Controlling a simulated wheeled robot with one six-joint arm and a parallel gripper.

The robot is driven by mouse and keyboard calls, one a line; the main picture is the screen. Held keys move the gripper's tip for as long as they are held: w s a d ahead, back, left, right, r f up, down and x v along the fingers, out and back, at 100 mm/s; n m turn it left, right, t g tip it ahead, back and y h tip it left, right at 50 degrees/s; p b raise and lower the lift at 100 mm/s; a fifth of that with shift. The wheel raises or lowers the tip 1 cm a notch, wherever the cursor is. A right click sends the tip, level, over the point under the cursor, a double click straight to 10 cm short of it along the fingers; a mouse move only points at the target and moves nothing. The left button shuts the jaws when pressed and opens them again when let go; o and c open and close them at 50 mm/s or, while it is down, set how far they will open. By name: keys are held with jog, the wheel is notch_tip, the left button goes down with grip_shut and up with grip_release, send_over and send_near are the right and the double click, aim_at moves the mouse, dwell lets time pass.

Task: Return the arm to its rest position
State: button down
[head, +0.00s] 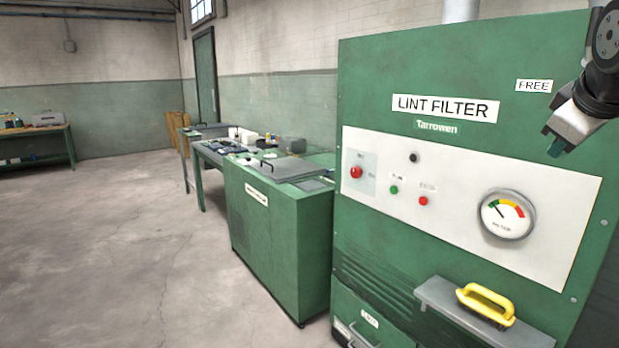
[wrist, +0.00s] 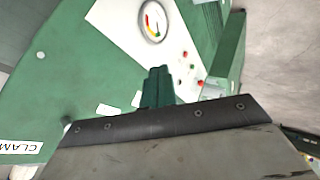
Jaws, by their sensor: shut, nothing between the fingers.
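My gripper (head: 556,147) is at the upper right of the head view, in front of the green lint filter cabinet (head: 450,65). Its green fingertips are shut together with nothing between them. The fingers also show in the wrist view (wrist: 158,88), pointing toward the cabinet's white control panel (wrist: 130,25). My gripper appears apart from the cabinet. Part of my arm runs out of the head view at the upper right edge.
The panel carries a round gauge (head: 507,214), a red knob (head: 356,173) and small buttons. A yellow-handled brush (head: 486,303) lies on a grey shelf (head: 435,293) below. A green cabinet (head: 275,245) and a cluttered table stand left. Open concrete floor (head: 110,250) lies further left.

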jog(key=s+a+f+m+g+y, duration=0.2)
jog(key=s+a+f+g, duration=0.1)
jog(key=s+a+f, duration=0.4)
jog(key=s+a+f+m+g+y, duration=0.1)
jog(key=s+a+f+g, duration=0.3)
jog(key=s+a+f, duration=0.4)
jog(key=s+f+m, duration=0.1)
jog(key=s+f, duration=0.3)
jog(key=f, duration=0.2)
jog(key=shift+s+f+y, duration=0.2)
jog(key=shift+s+y, duration=0.1)
jog(key=shift+y, duration=0.1)
